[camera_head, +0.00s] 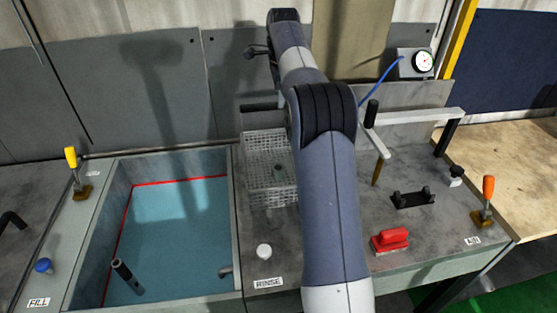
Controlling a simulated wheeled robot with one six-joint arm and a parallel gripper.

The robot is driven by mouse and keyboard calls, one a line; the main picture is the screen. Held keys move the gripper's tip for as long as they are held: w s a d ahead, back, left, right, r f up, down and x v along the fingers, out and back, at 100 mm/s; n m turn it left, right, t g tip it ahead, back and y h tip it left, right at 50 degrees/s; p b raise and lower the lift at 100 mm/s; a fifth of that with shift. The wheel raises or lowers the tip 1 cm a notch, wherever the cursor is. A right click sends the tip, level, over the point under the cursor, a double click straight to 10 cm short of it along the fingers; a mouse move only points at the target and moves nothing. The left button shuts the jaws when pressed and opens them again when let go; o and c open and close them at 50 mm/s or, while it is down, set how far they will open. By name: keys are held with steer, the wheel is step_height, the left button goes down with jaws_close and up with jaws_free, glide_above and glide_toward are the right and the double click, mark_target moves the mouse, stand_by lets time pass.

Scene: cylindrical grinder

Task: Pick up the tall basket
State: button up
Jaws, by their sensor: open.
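The tall basket (265,180) is a pale wire-mesh box. It stands on the grey worktop just right of the water tank, near the back. My arm passes in front of its right side and hides that part. My arm reaches up and away past the basket to the back wall. My gripper cannot be made out; the far end of the arm is turned away or hidden. No contact with the basket is visible.
Left of the basket is a water-filled tank (238,270) with a red line inside. A white knob (264,251) stands in front of the basket.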

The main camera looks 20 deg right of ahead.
steer(key=f, duration=0.4)
steer(key=shift+w+d+f+p, duration=0.15)
steer(key=shift+w+f+p, duration=0.2)
steer(key=shift+f+p, duration=0.05)
steer(key=shift+c, duration=0.4)
jaws_close()
stand_by(0.6)
steer(key=shift+r, duration=0.15)
